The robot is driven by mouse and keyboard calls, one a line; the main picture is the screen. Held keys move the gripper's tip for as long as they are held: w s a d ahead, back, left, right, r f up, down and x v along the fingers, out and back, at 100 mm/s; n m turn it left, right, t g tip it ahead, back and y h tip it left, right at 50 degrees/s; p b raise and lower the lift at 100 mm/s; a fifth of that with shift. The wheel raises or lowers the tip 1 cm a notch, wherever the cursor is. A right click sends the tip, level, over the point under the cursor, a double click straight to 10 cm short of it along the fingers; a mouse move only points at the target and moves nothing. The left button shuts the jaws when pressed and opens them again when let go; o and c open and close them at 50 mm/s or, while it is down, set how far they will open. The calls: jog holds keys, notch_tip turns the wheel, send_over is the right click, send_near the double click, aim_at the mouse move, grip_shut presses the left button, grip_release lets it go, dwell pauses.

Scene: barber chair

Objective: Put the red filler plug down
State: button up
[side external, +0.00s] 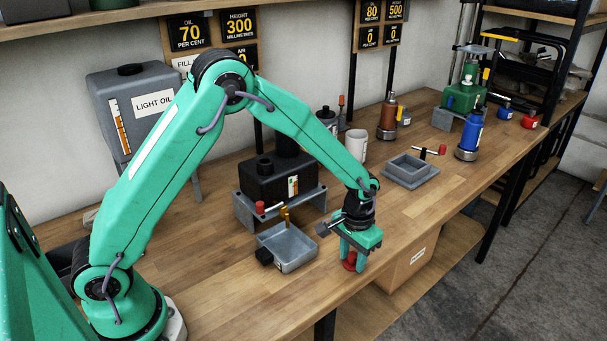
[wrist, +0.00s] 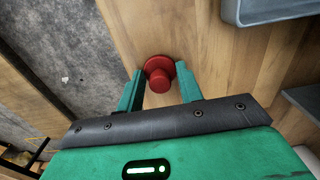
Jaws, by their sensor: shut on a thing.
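The red filler plug (wrist: 158,70) is between the two green fingers of my gripper (wrist: 160,88) in the wrist view. It has a round flange and a narrower knob. My gripper is shut on it. In the side external view my gripper (side external: 353,256) points down near the front edge of the wooden bench, and the red plug (side external: 350,262) shows at the fingertips, at or just above the bench top. I cannot tell whether it touches the wood. The fingers partly hide the plug.
A grey metal tray (side external: 287,250) stands just left of my gripper. Behind it is a black tank (side external: 280,178) on a grey stand. A square grey tray (side external: 411,172) and a blue bottle jack (side external: 468,135) stand farther right. Bare bench lies around the gripper; its front edge is close.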

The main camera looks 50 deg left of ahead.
aim_at(351, 255)
jog(key=o, duration=1)
jog(key=shift+c, duration=0.2)
jog(key=shift+r, duration=0.1)
notch_tip(351, 255, up, 12)
dwell(0.3)
jog(key=s+a+r+t, duration=0.3)
jog(key=s+a+r, duration=0.3)
jog(key=s+r, duration=0.5)
jog(key=s+a+r+t, duration=0.1)
jog(key=s+a, duration=0.3)
jog(key=s, duration=0.8)
jog(key=shift+s+a+t, duration=0.25)
jog(key=shift+s+t, duration=0.05)
jog(key=shift+t, duration=0.5)
